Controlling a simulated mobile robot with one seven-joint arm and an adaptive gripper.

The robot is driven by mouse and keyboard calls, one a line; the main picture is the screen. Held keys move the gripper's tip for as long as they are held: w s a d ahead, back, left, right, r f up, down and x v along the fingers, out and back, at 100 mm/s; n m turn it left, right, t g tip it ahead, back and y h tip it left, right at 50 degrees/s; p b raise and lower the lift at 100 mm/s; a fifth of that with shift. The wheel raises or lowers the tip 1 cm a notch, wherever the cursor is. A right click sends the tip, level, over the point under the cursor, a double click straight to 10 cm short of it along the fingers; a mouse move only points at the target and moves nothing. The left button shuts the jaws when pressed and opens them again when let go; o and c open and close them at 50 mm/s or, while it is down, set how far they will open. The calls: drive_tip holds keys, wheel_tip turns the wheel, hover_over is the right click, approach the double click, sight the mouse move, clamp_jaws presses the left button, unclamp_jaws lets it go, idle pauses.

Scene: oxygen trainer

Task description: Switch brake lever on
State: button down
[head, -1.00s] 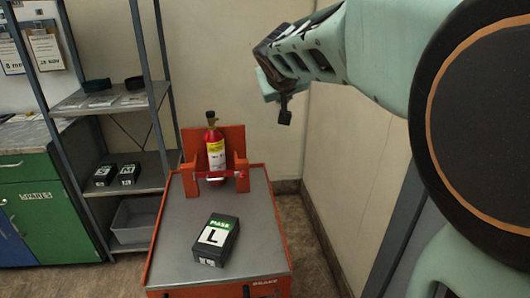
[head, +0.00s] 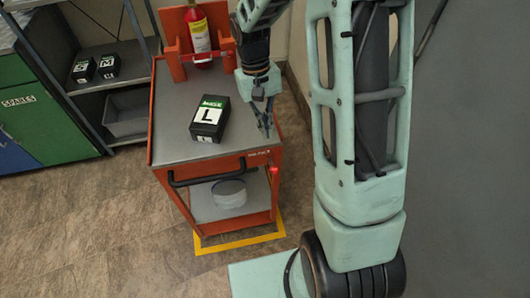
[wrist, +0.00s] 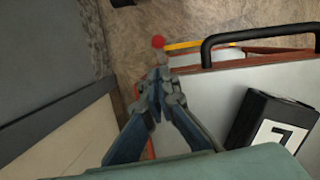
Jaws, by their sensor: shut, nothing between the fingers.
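The brake lever (head: 274,170) shows as a small red knob at the right front of the orange cart, under the top's front edge. In the wrist view its round red end (wrist: 158,42) is just beyond my fingertips, with a stem below it partly hidden by the fingers. My gripper (head: 266,130) is above the right front corner of the cart top, pointing down. In the wrist view my gripper (wrist: 158,78) has its fingertips together with nothing between them. The fingers look close to the lever but I cannot tell whether they touch it.
The cart top (head: 180,155) carries a black mask box (head: 209,118) marked L and a red oxygen cylinder (head: 199,35) in an orange holder. A black push handle (head: 205,178) crosses the cart's front. A grey shelf stands left. Floor in front is open.

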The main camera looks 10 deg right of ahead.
drive_tip(key=shift+s, duration=0.15)
drive_tip(key=shift+f, duration=0.15)
approach(270, 165)
drive_tip(key=x, duration=0.5)
drive_tip(key=shift+s+d+f, duration=0.15)
drive_tip(key=shift+s+d, duration=0.1)
drive_tip(key=shift+s, duration=0.1)
drive_tip(key=shift+f+b, duration=0.1)
drive_tip(key=shift+b, duration=0.4)
